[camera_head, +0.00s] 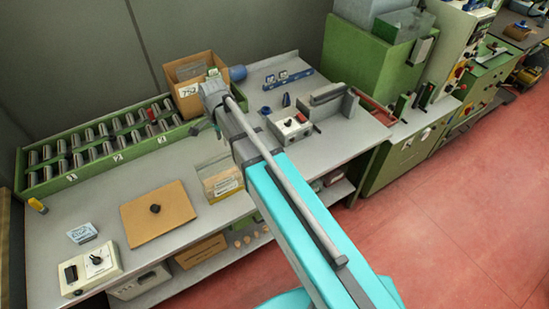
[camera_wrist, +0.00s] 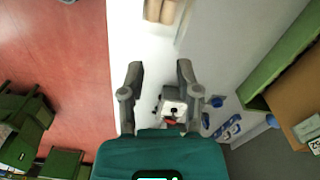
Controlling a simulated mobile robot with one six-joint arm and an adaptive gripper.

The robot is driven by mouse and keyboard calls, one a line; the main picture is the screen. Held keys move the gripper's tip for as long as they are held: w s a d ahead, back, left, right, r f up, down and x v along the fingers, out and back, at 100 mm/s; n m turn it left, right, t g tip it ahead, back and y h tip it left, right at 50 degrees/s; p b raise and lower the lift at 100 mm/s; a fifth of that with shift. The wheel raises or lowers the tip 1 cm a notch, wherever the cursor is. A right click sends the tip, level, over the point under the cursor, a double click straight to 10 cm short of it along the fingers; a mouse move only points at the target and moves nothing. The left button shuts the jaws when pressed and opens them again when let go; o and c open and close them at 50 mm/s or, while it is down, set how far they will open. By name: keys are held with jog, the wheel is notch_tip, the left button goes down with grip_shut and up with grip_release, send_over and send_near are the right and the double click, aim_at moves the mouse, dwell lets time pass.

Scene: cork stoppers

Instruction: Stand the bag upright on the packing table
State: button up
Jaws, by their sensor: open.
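A tan, clear-looking packet with a pale label, which I take to be the bag (camera_head: 224,187), is at the front edge of the packing table (camera_head: 90,205), just left of my arm. Whether it stands or lies is unclear. In the wrist view, tan cylinders (camera_wrist: 163,10) at the top edge seem to be part of it; the rest is cut off. My gripper (camera_wrist: 160,70) is open and empty, over the pale table top, with the tan cylinders beyond its fingertips. In the head view my arm largely hides the gripper.
A green rack (camera_head: 105,140) of dark cylinders lines the table's back. A cardboard box (camera_head: 190,95), a white control box (camera_head: 290,128) and a blue rail (camera_head: 290,79) are near my arm. A brown board (camera_head: 157,213) lies left. Bare table separates the board and rack.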

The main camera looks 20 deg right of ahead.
jog(key=s+d+n, duration=1.2)
jog(key=s+d, duration=0.2)
jog(key=d, duration=0.1)
